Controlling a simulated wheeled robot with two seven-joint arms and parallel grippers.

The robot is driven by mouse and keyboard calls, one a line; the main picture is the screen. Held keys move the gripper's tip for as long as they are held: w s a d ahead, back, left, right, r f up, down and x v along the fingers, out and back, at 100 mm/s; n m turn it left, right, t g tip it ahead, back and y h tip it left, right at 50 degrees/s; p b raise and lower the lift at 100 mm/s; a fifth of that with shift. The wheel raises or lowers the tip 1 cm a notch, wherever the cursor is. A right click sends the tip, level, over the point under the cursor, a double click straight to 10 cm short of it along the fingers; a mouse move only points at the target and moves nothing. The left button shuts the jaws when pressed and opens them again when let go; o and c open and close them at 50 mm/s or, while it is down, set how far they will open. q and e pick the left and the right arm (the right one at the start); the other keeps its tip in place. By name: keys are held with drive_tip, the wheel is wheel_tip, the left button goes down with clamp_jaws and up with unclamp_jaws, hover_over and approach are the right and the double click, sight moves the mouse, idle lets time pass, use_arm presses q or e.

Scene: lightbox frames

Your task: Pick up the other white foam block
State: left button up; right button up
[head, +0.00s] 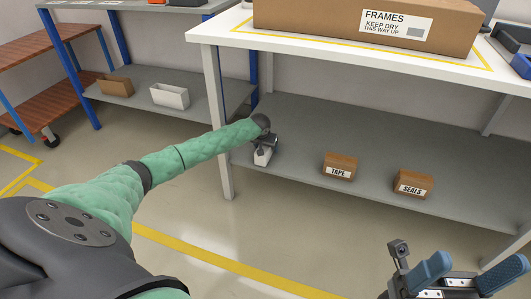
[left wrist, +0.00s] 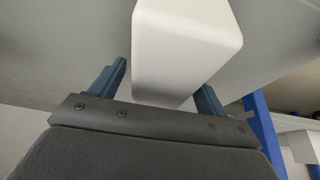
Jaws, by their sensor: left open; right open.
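A white foam block (head: 262,157) stands on the grey lower shelf of the white table, near its left leg. My left gripper (head: 265,141) is at the block, its arm reaching in from the left. In the left wrist view the white foam block (left wrist: 185,45) fills the space between the two blue fingers, which are apart. A gap shows at the left finger; the right finger is partly hidden behind the block, and I cannot tell whether it touches. My right gripper (head: 458,277) is open and empty at the lower right.
On the same lower shelf (head: 300,185) sit a TAPE box (head: 340,166) and a SEALS box (head: 413,184). A large FRAMES carton (head: 330,22) stands on the tabletop above. The table's left leg (head: 218,130) is close to my left forearm. A white bin (head: 170,96) sits on another shelf.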

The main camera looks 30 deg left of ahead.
use_arm(q)
drive_tip(key=c, duration=1)
drive_tip(key=shift+r, duration=0.1)
